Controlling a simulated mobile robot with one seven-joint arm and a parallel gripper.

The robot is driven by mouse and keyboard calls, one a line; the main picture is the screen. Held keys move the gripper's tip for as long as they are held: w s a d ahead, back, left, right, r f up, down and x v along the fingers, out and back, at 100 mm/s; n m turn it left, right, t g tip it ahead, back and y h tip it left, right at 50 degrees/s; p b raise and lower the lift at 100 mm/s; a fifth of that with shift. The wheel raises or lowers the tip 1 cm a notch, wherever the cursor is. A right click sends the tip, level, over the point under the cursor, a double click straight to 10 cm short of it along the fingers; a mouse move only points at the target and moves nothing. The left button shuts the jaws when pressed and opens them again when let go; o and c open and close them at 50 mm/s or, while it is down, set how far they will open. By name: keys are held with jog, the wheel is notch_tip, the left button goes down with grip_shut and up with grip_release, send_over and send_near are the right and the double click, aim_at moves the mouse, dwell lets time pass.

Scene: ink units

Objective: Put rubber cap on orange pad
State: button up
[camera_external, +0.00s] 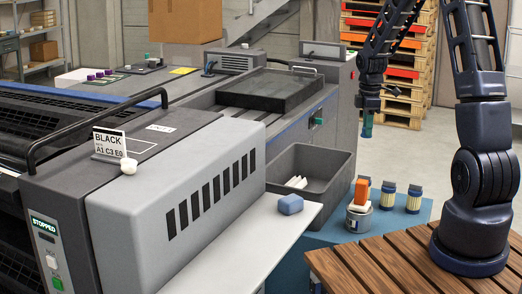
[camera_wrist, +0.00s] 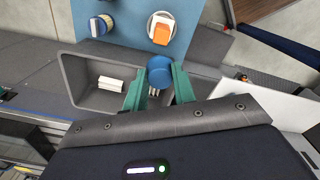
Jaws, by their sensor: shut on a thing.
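My gripper (camera_wrist: 158,88) has green fingers, shut on a round blue piece (camera_wrist: 160,69), which I take for the rubber cap. Pale strips show below it between the fingers. The orange pad (camera_external: 361,190) is a small upright block on a round grey-and-white holder (camera_external: 358,219) on the blue surface. In the wrist view the orange pad (camera_wrist: 161,34) lies above the held piece, apart from it.
A grey bin (camera_external: 333,164) with white blocks (camera_external: 296,182) lies left. A blue rounded block (camera_external: 290,204) rests on the white shelf (camera_external: 245,232). The slatted wooden table (camera_external: 390,262) is in front.

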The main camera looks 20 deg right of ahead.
aim_at(363, 181)
notch_tip(363, 181, down, 15)
jog(key=shift+f, duration=0.2)
dwell(0.4)
jog(key=shift+f, duration=0.1)
jog(key=o, duration=0.9)
jog(key=shift+o, duration=0.2)
